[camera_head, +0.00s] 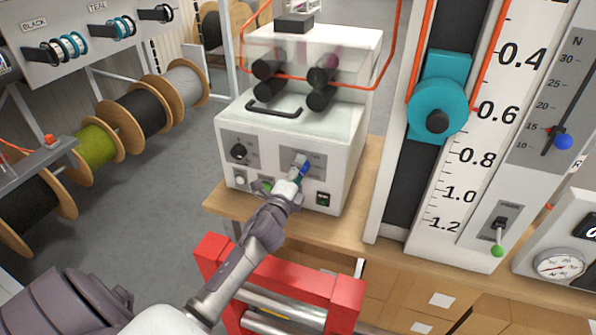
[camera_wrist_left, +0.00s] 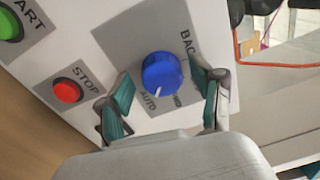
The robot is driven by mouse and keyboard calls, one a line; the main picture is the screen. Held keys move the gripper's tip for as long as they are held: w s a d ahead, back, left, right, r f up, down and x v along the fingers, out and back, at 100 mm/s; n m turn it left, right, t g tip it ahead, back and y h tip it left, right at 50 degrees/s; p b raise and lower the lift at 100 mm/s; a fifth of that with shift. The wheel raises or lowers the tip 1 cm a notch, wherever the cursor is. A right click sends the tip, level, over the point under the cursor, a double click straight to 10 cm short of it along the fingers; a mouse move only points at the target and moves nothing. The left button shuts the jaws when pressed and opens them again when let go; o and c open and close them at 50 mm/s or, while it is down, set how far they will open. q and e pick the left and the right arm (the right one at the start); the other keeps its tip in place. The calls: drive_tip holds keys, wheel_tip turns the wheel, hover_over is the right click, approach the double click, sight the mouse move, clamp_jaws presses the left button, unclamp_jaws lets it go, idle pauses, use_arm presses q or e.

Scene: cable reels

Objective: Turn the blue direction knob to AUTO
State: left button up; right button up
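The blue direction knob (camera_wrist_left: 162,72) is on a grey plate (camera_wrist_left: 122,38) with the labels BACK, AUTO and a third, partly hidden word. Its white pointer mark points toward the lower edge, close to AUTO and slightly on the side of the third label. In the head view the knob (camera_head: 305,169) is on the front of the white machine (camera_head: 272,165). My left gripper (camera_wrist_left: 160,72) is open, one finger on each side of the knob, with gaps visible. It also shows at the panel in the head view (camera_head: 298,177). My right gripper is not in view.
A black knob (camera_head: 239,151) and a rocker switch (camera_head: 323,199) share the panel. A red roller frame (camera_head: 345,305) stands below the wooden bench (camera_head: 220,203).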

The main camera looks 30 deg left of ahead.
use_arm(q)
drive_tip(key=v, duration=1.2)
idle(0.5)
